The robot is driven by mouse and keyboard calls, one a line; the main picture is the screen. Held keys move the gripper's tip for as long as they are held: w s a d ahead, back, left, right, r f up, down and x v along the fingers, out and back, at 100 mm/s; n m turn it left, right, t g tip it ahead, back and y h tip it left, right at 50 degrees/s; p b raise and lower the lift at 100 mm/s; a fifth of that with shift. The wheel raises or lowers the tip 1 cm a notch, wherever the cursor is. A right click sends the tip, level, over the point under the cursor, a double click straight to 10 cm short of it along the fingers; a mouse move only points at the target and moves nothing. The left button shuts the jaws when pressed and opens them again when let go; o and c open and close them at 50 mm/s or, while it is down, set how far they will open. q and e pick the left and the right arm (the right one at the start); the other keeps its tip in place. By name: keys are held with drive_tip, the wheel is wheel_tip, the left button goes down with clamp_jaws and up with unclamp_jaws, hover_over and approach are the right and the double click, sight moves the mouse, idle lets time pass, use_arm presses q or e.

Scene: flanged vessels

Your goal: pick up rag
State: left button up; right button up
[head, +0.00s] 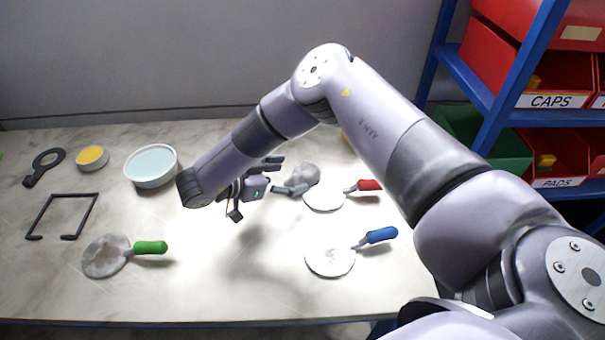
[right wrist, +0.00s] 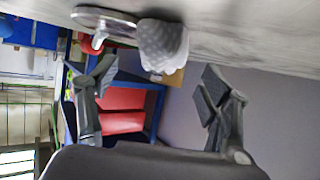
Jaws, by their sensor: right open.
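The rag looks to be the crumpled grey-white lump (head: 306,173) on the table, right of my right gripper. It also shows in the right wrist view as a pale dotted bundle (right wrist: 163,45), ahead of the fingers and between their lines. My right gripper (head: 293,174) is open, with one finger on the far side and one on the near side, pointing at the rag. In the right wrist view the gripper (right wrist: 160,77) has nothing between its fingers. Whether a finger touches the rag is unclear. My left gripper is not in view.
A white disc with a red handle (head: 368,185) lies close beside the rag. A blue-handled disc (head: 330,260) and green-handled disc (head: 106,256) lie nearer. A bowl (head: 151,166), yellow-topped dish (head: 92,157), black frame (head: 62,197) and black ring tool (head: 47,162) are left. Shelved bins (head: 555,150) stand right.

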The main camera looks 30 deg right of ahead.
sight(299, 175)
drive_tip(key=p+x, duration=0.1)
drive_tip(key=x, duration=0.3)
drive_tip(key=shift+f, duration=0.1)
drive_tip(key=c, duration=1.3)
